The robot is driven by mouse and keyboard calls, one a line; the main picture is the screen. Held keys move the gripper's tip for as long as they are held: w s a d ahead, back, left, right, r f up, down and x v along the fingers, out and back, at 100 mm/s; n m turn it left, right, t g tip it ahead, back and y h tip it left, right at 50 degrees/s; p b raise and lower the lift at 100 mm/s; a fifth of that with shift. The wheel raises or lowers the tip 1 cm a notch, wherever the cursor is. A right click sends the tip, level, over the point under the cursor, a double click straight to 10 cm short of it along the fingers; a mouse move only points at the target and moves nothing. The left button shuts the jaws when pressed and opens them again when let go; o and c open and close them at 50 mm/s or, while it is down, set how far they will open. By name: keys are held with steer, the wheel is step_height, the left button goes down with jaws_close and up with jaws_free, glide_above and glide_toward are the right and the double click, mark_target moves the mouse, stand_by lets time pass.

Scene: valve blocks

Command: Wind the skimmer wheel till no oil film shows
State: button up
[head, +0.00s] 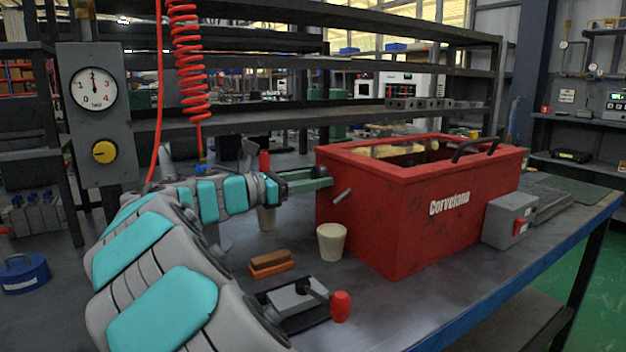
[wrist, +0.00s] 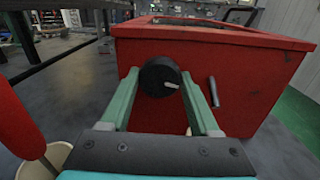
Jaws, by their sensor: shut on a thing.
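The red tank (head: 453,205) stands on the bench, its open top facing up. A yellowish film (head: 390,150) shows inside it, in patches along the far side. The skimmer wheel (wrist: 160,77) is a small black round knob with a pale mark pointing right, on the tank's end wall. My gripper (head: 318,180) reaches that wall from the left. In the wrist view its two green fingers (wrist: 160,88) are on either side of the wheel and shut on it.
A grey lever (head: 342,195) sticks out beside the wheel. A cream cup (head: 332,241), a brown brush (head: 270,263) and a red-knobbed device (head: 298,299) lie in front. A grey switch box (head: 510,220) is at the tank's right. A red coiled hose (head: 188,65) hangs above my arm.

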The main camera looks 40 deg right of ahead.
steer(key=shift+m+b, duration=2.35)
steer(key=shift+m, duration=4.05)
steer(key=o, duration=1.3)
steer(key=shift+o, duration=0.2)
steer(key=shift+a, duration=0.1)
